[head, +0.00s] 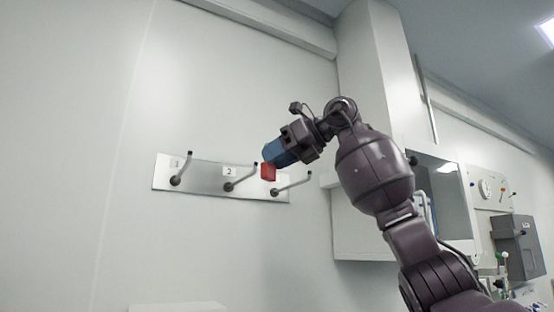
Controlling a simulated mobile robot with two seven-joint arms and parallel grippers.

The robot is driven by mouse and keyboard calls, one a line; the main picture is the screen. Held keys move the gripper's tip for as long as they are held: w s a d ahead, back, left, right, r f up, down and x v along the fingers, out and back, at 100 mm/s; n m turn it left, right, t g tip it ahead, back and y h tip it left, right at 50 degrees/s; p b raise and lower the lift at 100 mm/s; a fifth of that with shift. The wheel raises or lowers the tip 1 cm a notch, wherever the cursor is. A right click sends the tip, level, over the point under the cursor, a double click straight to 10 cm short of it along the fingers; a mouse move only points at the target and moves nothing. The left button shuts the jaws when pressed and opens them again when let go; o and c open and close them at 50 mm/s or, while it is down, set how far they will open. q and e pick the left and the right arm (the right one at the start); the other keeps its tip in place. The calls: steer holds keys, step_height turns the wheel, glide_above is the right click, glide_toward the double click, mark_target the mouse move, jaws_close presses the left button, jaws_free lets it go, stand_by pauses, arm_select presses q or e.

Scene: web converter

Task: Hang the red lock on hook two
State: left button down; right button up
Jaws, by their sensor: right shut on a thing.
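A metal hook plate (205,187) is fixed to the white wall, with three angled pegs. Hook one (182,170) is at the left under label 1. Hook two (240,181) is in the middle under label 2. A third hook (292,186) is at the right; its label is hidden. My right gripper (269,163) is shut on the red lock (268,172) and holds it in front of the plate, in the picture between hook two and the third hook. The lock's shackle cannot be made out. Whether the lock touches a hook cannot be told. My left gripper is out of view.
A white cabinet or column (372,60) stands right of the plate, behind my right arm. A panel with a gauge and coloured knobs (492,190) and a grey box (518,245) are farther right. The wall left of the plate is clear.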

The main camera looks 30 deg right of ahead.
mark_target(255, 172)
steer(key=shift+w+d+f, duration=0.1)
steer(key=shift+w, duration=1.15)
steer(key=shift+w+d+f+p, duration=0.15)
steer(key=shift+w+p, duration=0.55)
steer(key=shift+w, duration=1)
steer(key=shift+w+d+f+p, duration=0.15)
steer(key=shift+w+p, duration=0.5)
steer(key=shift+w, duration=1)
steer(key=shift+w+a+f, duration=0.1)
steer(key=shift+w+f, duration=0.2)
steer(key=shift+f, duration=0.35)
steer(key=shift+w+a+f, duration=0.1)
steer(key=shift+w+f, duration=0.2)
steer(key=shift+f, duration=0.35)
steer(key=shift+d, duration=0.1)
steer(key=shift+f, duration=0.1)
